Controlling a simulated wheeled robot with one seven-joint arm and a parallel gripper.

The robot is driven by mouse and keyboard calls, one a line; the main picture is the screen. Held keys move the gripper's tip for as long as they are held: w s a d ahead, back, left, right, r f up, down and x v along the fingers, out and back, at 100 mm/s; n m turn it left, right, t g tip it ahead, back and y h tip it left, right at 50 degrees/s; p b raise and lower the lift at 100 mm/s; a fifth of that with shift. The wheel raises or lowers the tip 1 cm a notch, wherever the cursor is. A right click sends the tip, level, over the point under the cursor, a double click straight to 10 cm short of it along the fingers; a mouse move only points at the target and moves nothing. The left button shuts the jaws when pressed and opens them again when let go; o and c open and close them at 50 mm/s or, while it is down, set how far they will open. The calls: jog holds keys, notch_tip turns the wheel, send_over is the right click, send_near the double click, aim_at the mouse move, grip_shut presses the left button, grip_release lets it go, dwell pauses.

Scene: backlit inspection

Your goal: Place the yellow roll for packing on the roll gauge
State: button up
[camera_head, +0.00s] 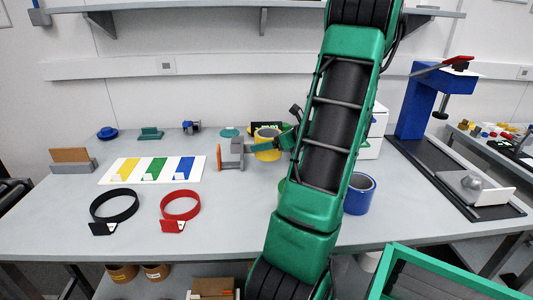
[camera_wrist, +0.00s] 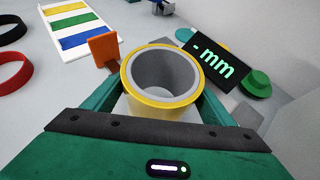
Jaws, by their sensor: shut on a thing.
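The yellow roll (camera_head: 267,154) is upright in my gripper (camera_head: 275,146), its hollow grey core facing up in the wrist view (camera_wrist: 160,110). In the wrist view the green fingers of my gripper (camera_wrist: 168,98) close on both sides of the roll. The roll gauge (camera_head: 236,154) has a grey body and an orange plate, which also shows in the wrist view (camera_wrist: 104,49). Its black display (camera_wrist: 216,64) reads "- mm". The roll is just right of the grey upright in the head view. I cannot tell whether its underside touches the gauge.
A blue roll (camera_head: 359,195) stands right of my arm, which hides part of the table. A white board with coloured strips (camera_head: 108,179), a black ring (camera_head: 115,191) and a red ring (camera_head: 180,193) lie left. A blue press (camera_head: 413,105) stands right.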

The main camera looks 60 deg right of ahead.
jog(key=shift+w+d+f, duration=0.2)
jog(key=shift+d+f, duration=0.05)
jog(key=shift+d, duration=0.15)
jog(key=shift+f, duration=2)
jog(key=o, duration=1.4)
jog(key=shift+f, duration=0.1)
jog(key=shift+c, duration=0.2)
jog(key=v, duration=1.2)
